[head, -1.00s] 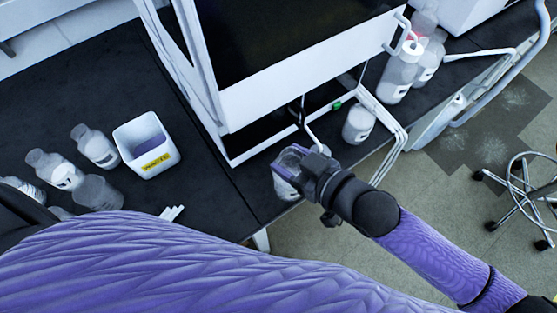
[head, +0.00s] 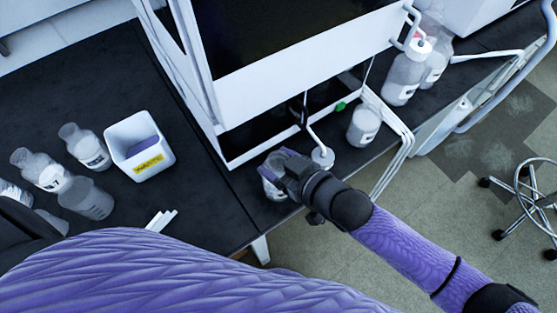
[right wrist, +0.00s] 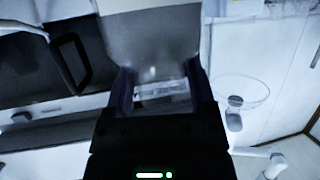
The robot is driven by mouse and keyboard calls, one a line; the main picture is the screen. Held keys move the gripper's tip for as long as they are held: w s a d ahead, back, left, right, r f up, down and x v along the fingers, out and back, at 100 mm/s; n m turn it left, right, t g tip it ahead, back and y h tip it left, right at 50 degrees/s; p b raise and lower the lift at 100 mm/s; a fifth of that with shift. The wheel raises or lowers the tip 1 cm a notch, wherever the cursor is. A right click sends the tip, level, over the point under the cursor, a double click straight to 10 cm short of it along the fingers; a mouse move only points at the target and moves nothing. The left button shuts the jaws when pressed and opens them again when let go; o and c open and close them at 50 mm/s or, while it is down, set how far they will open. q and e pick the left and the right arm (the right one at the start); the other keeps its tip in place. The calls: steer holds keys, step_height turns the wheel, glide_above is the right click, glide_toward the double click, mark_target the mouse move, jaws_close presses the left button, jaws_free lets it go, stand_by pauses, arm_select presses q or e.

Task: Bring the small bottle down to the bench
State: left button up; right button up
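The small bottle (head: 273,180) is clear with pale contents and is in my right gripper (head: 278,166), over the front part of the black bench (head: 215,190) below the white-framed cabinet. The right wrist view shows the bottle (right wrist: 160,50) between the two fingers (right wrist: 162,95), with a pale label low between them. The fingers appear closed against its sides. The gripper hides part of the bottle in the head view, and I cannot tell whether its base touches the bench. My left gripper is not in view.
A white bin (head: 140,146) and several bottles (head: 86,148) stand on the left bench. White sticks (head: 161,220) lie near its front edge. A white-capped vessel (head: 322,157) and a labelled bottle (head: 363,126) stand right of my gripper, near white tubing (head: 398,150).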

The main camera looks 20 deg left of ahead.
steer(key=shift+o, duration=1.3)
steer(key=p+v, duration=0.4)
steer(key=v, duration=0.8)
steer(key=w+d+f+m+t+h, duration=0.1)
steer(key=w+d+f+m+h, duration=0.1)
steer(key=d+f+h, duration=0.3)
steer(key=w+d+f+m+t+h, duration=0.1)
steer(key=w+d+f+m, duration=0.15)
steer(key=f, duration=0.55)
steer(key=s+d+f+m+g+h, duration=0.1)
steer(key=s+d+f+m+h, duration=0.15)
steer(key=s+d+f, duration=0.4)
steer(key=s+d+f+m+g+h, duration=0.1)
steer(key=s+f, duration=0.4)
steer(key=s, duration=0.6)
steer(key=s+d+f+m+g+h, duration=0.2)
steer(key=s+f+g, duration=0.3)
steer(key=s, duration=0.7)
steer(key=shift+f+g+h, duration=0.4)
steer(key=shift+g+h, duration=0.1)
steer(key=shift+h, duration=0.05)
